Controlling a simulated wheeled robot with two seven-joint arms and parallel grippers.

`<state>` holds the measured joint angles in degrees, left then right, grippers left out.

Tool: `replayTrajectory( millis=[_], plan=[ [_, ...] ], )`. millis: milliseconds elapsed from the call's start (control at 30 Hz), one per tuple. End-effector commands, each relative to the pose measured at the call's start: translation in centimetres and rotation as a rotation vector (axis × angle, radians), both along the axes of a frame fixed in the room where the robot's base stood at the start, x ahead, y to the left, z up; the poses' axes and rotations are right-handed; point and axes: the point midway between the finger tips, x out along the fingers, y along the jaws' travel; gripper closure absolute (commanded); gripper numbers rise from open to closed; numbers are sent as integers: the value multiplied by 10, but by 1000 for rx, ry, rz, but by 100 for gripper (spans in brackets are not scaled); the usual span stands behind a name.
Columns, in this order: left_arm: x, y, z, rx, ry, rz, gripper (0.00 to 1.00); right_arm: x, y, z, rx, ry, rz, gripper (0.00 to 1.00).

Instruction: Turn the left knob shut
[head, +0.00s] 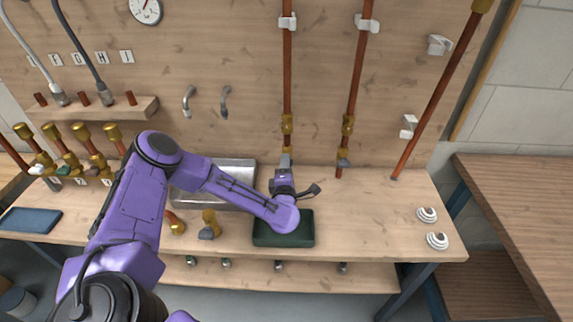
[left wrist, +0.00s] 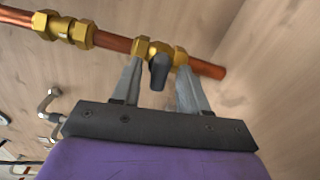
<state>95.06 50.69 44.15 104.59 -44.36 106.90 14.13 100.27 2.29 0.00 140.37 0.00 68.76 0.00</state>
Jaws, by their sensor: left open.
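The left knob is a dark grey handle (left wrist: 159,72) on a brass valve (left wrist: 150,49) in the left copper pipe (head: 287,75). In the left wrist view it sits between the fingers of my left gripper (left wrist: 158,66), which are open, one on each side, with gaps beside the knob. In the head view my left gripper (head: 285,160) is at the lower end of that pipe and hides the knob. Whether a finger touches the valve body, I cannot tell. A similar grey knob (head: 343,163) is on the pipe to the right. My right gripper is not in view.
A dark green tray (head: 284,240) lies on the bench below my left gripper. A grey metal tray (head: 214,202) is behind my left arm. Loose brass fittings (head: 209,222) stand left of the green tray.

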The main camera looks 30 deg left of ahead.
Motion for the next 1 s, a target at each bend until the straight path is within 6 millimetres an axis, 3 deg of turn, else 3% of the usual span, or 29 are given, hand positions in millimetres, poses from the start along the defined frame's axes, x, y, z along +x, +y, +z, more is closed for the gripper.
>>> replayTrajectory(
  millis=[233,267,367,400,1000],
  plan=[
    [2,0,0,-1,0,-3,56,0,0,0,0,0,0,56],
    [2,0,0,-1,0,-3,63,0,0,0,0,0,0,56],
    [2,-1,0,-1,0,-3,95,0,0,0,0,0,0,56],
    [2,-1,0,-1,0,-3,100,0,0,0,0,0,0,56],
    [3,0,2,117,67,-1,100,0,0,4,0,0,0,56]
  ],
)
